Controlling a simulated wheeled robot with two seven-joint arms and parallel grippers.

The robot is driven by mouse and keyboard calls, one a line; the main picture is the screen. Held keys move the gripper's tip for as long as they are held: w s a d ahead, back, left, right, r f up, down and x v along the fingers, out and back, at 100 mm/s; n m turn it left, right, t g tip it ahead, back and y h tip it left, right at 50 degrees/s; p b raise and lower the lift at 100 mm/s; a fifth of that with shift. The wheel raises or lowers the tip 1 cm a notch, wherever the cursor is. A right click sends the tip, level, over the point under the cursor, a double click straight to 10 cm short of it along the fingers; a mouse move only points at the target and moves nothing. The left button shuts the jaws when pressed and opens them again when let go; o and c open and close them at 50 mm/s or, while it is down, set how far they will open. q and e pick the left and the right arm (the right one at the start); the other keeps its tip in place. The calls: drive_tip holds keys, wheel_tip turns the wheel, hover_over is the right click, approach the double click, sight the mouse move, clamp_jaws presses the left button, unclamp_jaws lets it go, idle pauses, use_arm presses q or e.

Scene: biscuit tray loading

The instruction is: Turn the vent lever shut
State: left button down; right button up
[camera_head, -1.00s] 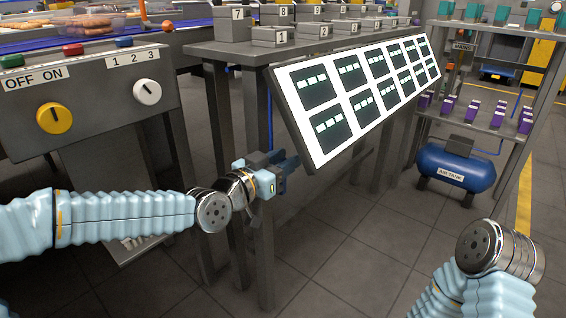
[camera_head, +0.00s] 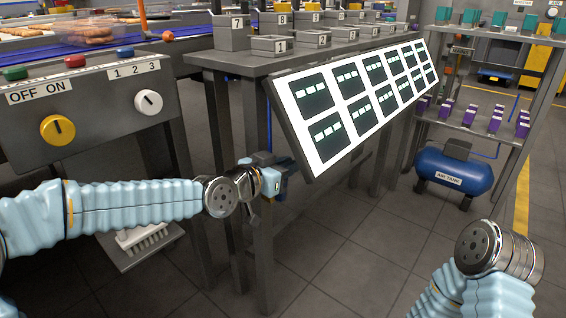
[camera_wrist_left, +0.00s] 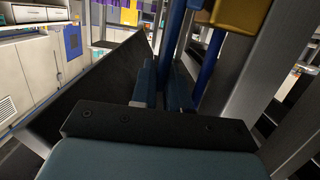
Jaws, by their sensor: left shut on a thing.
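My left gripper (camera_head: 288,164) is at the lower left edge of the tilted white display board, partly hidden by it in the head view. In the left wrist view its two blue-grey fingers (camera_wrist_left: 163,84) are closed around the lower end of a blue bar (camera_wrist_left: 172,36), which I take for the vent lever. The bar slants up towards a yellow fitting (camera_wrist_left: 240,14) at the top.
The display board (camera_head: 312,166) hangs close above my left gripper. Grey table legs (camera_head: 258,220) stand just beside it. A control box (camera_head: 100,125) with yellow and white knobs is at the left. A blue air tank (camera_head: 452,172) stands at the right. The floor in the middle is open.

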use_arm(q)
drive_tip(key=shift+w+d+f+g, duration=0.1)
drive_tip(key=shift+w+d+g, duration=0.1)
drive_tip(key=shift+g, duration=0.1)
drive_tip(key=shift+a, duration=0.1)
drive_tip(key=c, duration=1.2)
unclamp_jaws()
